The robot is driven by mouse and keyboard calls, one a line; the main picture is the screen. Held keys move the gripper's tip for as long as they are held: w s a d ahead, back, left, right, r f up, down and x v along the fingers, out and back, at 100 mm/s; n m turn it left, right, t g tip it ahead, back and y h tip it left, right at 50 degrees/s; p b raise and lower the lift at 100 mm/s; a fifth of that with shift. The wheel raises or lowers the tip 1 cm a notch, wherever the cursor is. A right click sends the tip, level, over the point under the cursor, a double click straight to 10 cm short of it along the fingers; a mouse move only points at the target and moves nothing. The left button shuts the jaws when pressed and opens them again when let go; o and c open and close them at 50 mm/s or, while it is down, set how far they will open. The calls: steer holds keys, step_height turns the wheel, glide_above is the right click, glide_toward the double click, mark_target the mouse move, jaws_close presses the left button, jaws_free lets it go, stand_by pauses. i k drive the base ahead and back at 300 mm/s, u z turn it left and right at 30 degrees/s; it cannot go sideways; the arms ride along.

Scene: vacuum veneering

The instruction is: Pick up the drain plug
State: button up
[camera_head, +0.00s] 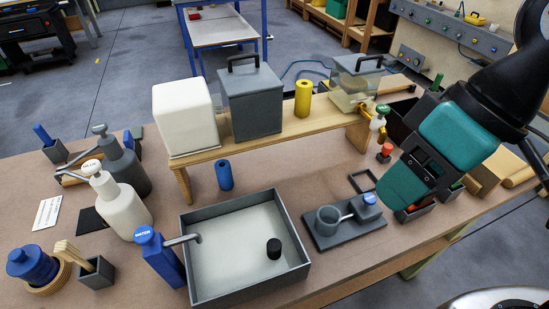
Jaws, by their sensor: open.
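A short black cylinder, which looks like the drain plug (273,249), stands on the pale floor of a grey rectangular basin (297,274), right of its middle. My gripper (400,188), black with teal parts, hangs over the right side of the bench, to the right of and above the basin. It is apart from the plug and open. Its fingertips are seen at an angle, and nothing shows between them. A blue tap marked WATER (160,258) stands at the basin's left wall, with its grey spout over the rim.
A wooden shelf (215,143) behind the basin bears a white block, a grey lidded box and a yellow roll. A grey tray with a cup (328,219) is right of the basin. Pump bottles (118,205) stand left. A blue roll (224,175) stands behind the basin.

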mark_target(273, 246)
steer(key=z, duration=0.55)
steer(key=k, duration=1.1)
steer(key=u, duration=1.65)
steer(key=i, duration=0.5)
